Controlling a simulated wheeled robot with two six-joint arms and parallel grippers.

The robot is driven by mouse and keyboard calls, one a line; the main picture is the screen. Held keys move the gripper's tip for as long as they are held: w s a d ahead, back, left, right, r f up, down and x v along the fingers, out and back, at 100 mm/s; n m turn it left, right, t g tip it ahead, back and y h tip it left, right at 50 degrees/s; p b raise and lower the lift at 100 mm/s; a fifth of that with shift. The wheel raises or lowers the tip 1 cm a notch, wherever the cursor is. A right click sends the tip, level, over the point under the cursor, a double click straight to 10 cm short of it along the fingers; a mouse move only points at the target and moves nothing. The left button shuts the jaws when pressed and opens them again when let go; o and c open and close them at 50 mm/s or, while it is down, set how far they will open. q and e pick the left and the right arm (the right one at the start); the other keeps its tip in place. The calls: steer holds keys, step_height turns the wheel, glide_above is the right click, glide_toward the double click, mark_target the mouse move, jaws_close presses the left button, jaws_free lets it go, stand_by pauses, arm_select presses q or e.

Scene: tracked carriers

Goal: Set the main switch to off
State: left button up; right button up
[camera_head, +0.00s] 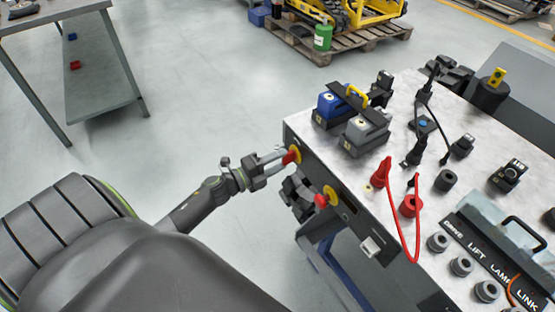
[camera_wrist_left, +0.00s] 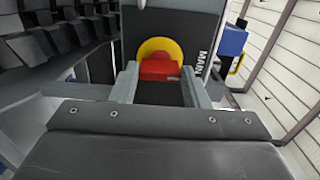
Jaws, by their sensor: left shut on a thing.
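The main switch (camera_wrist_left: 160,68) is a red handle on a yellow round plate, with "MAIN" lettering beside it in the left wrist view. In the head view this red switch (camera_head: 291,156) sits at the left end of the bench's front panel. My left gripper (camera_head: 284,157) is shut on the red handle; in the left wrist view its fingers (camera_wrist_left: 160,85) stand on either side of it. The fingers hide part of the handle in the head view. My right gripper is not in view.
A second red knob on a yellow plate (camera_head: 326,198) is further right on the panel. The bench top (camera_head: 400,110) carries blue and grey blocks (camera_head: 366,132), a red cable (camera_head: 415,230), and several dark knobs. A pallet (camera_head: 350,45) stands behind.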

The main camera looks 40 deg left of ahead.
arm_select(q)
steer(key=o, duration=1)
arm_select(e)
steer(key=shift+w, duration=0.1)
arm_select(q)
steer(key=b+v, duration=0.1)
steer(key=v, duration=1.6)
steer(key=shift+s+b, duration=0.2)
steer(key=shift+b, duration=0.2)
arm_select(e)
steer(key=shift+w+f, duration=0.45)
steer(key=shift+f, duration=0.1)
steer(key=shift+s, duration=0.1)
